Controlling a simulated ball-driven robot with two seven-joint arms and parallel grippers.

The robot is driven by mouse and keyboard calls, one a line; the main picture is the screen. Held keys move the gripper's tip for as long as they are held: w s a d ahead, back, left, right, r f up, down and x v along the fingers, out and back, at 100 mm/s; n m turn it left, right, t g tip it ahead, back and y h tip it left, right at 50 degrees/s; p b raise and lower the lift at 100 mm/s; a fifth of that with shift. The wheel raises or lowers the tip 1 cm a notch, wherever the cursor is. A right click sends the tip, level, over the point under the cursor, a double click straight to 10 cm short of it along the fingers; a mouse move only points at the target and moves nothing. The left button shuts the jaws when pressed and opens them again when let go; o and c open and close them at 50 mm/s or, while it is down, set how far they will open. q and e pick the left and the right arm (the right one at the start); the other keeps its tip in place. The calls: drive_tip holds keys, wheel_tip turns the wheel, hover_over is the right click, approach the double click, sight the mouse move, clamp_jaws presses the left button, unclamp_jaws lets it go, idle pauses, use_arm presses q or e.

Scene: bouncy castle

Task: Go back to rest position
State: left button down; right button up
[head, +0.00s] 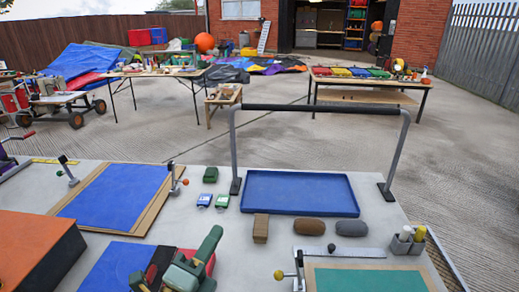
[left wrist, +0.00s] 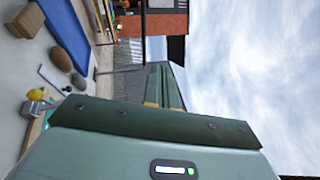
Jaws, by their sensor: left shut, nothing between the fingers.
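My left gripper (head: 190,266) shows at the bottom of the head view as a green body above the front of the grey worktable (head: 225,265). In the left wrist view its two green fingers (left wrist: 165,72) lie together, with nothing between them. The wrist picture is turned on its side, and the fingers stand out against fence and sky. My right gripper is in neither view.
A blue tray (head: 300,192) lies under a black-topped grey bar (head: 322,108). Blue sheets (head: 115,195) lie left. Concrete is open beyond.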

use_arm(q)
drive_tip(key=s+a+f+n+g+y, duration=0.4)
drive_tip(key=a+f+n+y, duration=0.2)
drive_tip(key=a+f+n, duration=0.15)
drive_tip(key=s+a+f+n+g+y, duration=0.45)
drive_tip(key=a+f+n+y, duration=0.2)
drive_tip(key=a+n, duration=0.2)
drive_tip(key=s+a+f+n+g, duration=0.2)
drive_tip(key=s+a+f+g, duration=0.25)
drive_tip(key=s, duration=0.45)
drive_tip(key=s+d+f+g+h, duration=0.1)
drive_tip(key=s+f, duration=0.2)
drive_tip(key=f, duration=0.6)
drive_tip(key=s+d+f+g+h, duration=0.1)
drive_tip(key=s+d+f, duration=0.1)
drive_tip(key=f, duration=0.7)
drive_tip(key=s+d+f+g+h, duration=0.1)
drive_tip(key=s+f, duration=0.2)
drive_tip(key=f, duration=0.7)
drive_tip(key=s+f+n+g, duration=0.1)
drive_tip(key=s+f+n, duration=0.1)
drive_tip(key=s+f, duration=0.4)
drive_tip(key=s+f+n+g+h, duration=0.1)
drive_tip(key=s+f, duration=0.6)
drive_tip(key=s, duration=0.6)
drive_tip(key=shift+s+f+n+g, duration=0.2)
drive_tip(key=shift+s+n+g, duration=0.1)
drive_tip(key=shift+n, duration=0.1)
